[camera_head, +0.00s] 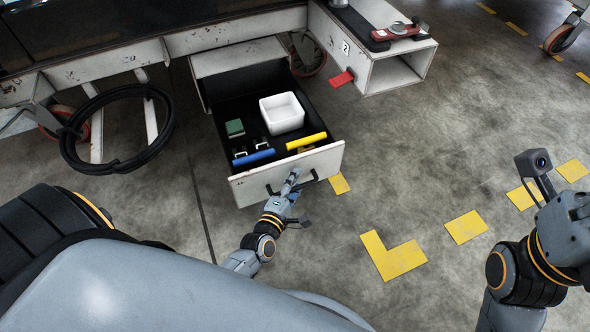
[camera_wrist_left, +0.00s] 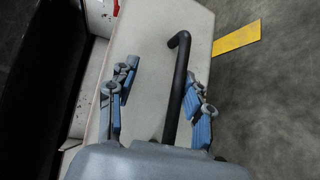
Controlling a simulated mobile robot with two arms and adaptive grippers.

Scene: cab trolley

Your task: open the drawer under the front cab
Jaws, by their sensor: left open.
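The drawer (camera_head: 320,158) under the front cab stands pulled out, with its inside showing. Its pale front panel carries a black bar handle (camera_head: 270,190), which also shows in the left wrist view (camera_wrist_left: 179,92). My left gripper (camera_head: 291,184) is at the front panel, over the middle of the handle. In the left wrist view my left gripper (camera_wrist_left: 163,85) is open, with one blue-padded finger on each side of the bar and gaps between. My right wrist and part of the gripper housing (camera_head: 570,228) show at the right edge; its fingers are not visible.
The drawer holds a white square bin (camera_head: 282,113), a green block (camera_head: 235,128), and blue (camera_head: 254,157) and yellow (camera_head: 306,141) handled items. A black hose coil (camera_head: 70,150) hangs at left. A pale open box section (camera_head: 400,70) stands at right. The floor ahead of the drawer is clear.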

